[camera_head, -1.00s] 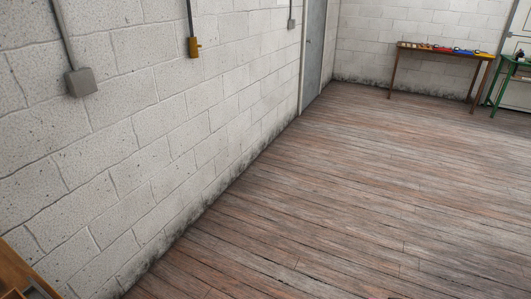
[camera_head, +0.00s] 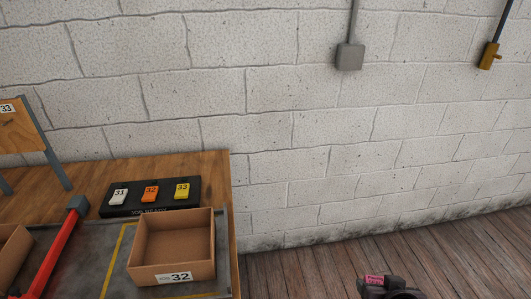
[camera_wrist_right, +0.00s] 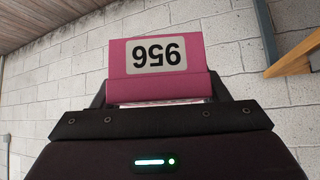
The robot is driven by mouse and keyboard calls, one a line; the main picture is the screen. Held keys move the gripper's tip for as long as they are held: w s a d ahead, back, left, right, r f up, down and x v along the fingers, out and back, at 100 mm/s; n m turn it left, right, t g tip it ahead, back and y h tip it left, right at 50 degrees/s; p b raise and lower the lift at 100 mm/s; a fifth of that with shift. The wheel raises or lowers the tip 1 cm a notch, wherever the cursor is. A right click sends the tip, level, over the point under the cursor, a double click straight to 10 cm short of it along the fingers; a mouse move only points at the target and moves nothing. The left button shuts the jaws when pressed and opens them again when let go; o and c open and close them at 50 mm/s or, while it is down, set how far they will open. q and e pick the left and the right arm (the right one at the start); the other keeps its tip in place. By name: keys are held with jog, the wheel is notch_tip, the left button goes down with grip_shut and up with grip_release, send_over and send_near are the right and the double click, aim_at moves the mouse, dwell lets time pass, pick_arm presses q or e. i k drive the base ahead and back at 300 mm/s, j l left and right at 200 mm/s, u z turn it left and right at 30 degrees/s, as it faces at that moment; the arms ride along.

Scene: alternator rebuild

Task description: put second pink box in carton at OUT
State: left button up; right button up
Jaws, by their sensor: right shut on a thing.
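A pink box (camera_head: 374,280) with a pale label is in my right gripper (camera_head: 390,284), at the bottom right of the head view, over the floor. In the right wrist view the pink box (camera_wrist_right: 160,82) is held at the jaws, and its label reads 956 upside down. An open, empty carton (camera_head: 172,273) labelled 32 stands on the table at the lower left, well left of the gripper. Part of another carton (camera_head: 12,258) shows at the left edge; its inside is mostly cut off. No OUT sign is readable. My left gripper is not in view.
The wooden table (camera_head: 215,170) bears a grey mat with yellow lines. A black holder (camera_head: 150,210) with tags 31, 32 and 33 lies behind the carton. A red bar (camera_head: 55,250) slants up left of it. A board (camera_head: 18,128) marked 33 stands behind. A block wall closes the back.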

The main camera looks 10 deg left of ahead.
aim_at(178, 253)
jog(key=i+l+u, duration=0.1)
jog(key=u, duration=0.3)
jog(key=i+l+u, duration=0.1)
jog(key=u, duration=0.3)
jog(key=i+l+u, duration=0.1)
jog(key=l+u, duration=0.15)
jog(key=u, duration=0.2)
jog(key=l+u, duration=0.2)
jog(key=u, duration=0.2)
jog(key=i+j+u, duration=0.1)
jog(key=i+j, duration=0.2)
